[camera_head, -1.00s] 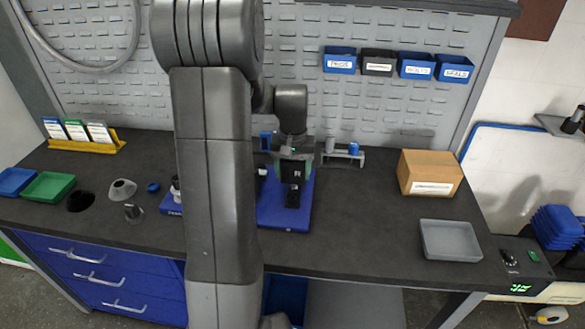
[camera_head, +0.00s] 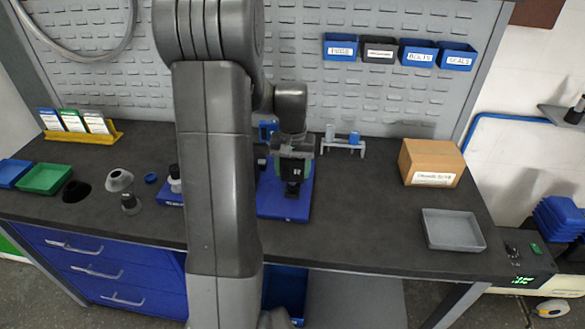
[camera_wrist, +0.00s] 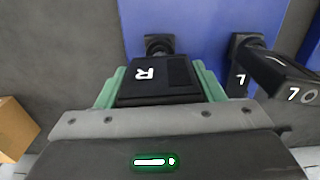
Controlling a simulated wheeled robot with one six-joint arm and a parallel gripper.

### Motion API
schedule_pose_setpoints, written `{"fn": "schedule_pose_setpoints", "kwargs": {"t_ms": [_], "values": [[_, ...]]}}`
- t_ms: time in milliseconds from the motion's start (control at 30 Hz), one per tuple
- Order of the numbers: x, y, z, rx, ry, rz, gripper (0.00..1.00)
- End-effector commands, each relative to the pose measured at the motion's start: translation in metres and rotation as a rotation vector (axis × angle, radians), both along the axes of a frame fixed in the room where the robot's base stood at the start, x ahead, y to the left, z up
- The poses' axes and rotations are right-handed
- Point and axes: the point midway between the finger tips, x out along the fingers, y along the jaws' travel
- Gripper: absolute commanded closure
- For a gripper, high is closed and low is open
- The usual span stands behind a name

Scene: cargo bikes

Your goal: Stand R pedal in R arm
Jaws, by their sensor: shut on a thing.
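My gripper (camera_wrist: 160,88) has green fingers and is shut on the R pedal (camera_wrist: 150,73), a black block with a white R. In the head view my gripper (camera_head: 292,172) is over the blue base (camera_head: 285,212) on the bench. A black part, likely the R arm (camera_wrist: 160,42), shows just beyond the pedal in the wrist view. Its lower part is hidden by the pedal, so I cannot tell whether the two touch. To the right, a black L arm (camera_wrist: 240,78) and a tilted black L-marked block (camera_wrist: 285,80) show over the blue base.
A grey rack (camera_head: 343,146) stands behind right of the base. A cardboard box (camera_head: 430,163) and a grey tray (camera_head: 453,229) are farther right. The bench between base and tray is clear.

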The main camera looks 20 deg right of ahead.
Motion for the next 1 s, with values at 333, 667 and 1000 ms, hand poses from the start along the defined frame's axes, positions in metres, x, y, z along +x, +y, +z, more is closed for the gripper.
{"fn": "schedule_pose_setpoints", "kwargs": {"t_ms": [333, 667, 1000], "values": [[-0.0009, 0.0005, 0.0003, 0.0, -0.001, 0.0, 0.65], [-0.001, 0.0005, -0.0017, 0.0, 0.0, 0.0, 0.65], [-0.001, 0.0005, -0.0059, 0.0, 0.0, 0.0, 0.65]]}}
